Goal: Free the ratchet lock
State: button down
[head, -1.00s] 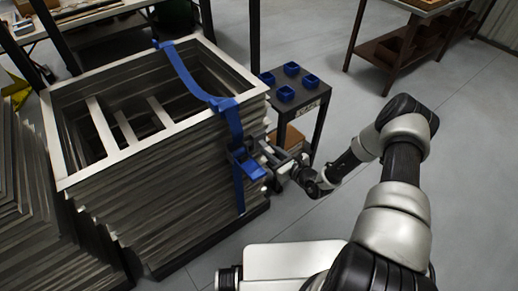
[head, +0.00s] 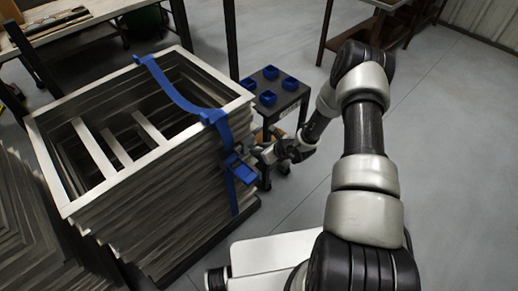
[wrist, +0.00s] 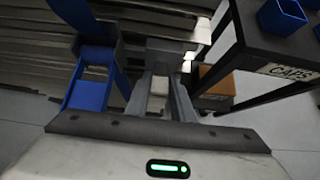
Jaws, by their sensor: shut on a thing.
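A blue strap (head: 176,92) runs over the top of a stack of grey metal frames (head: 160,170) and down its right side. On that side sits the blue ratchet (head: 241,170), which also shows in the wrist view (wrist: 88,92). My gripper (head: 262,155) is at the ratchet's right side, beside the stack. In the wrist view my gripper (wrist: 160,100) has its two grey fingers closed on a grey part joined to the ratchet. The exact grip point and the lock's state are hard to make out.
A dark cart (head: 280,98) with several blue cups stands just behind my gripper; its label reads CAPS in the wrist view (wrist: 290,70). A cardboard box (wrist: 216,92) sits on its lower shelf. Benches stand at the back. Floor to the right is clear.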

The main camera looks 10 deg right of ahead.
jog(key=shift+r+g, duration=0.1)
jog(key=shift+g, duration=0.2)
jog(key=c, duration=1.5)
grip_release()
jog(key=v, duration=1.7)
jog(key=shift+s+a+r+p, duration=0.2)
jog(key=shift+r+p, duration=0.05)
jog(key=shift+p, duration=0.1)
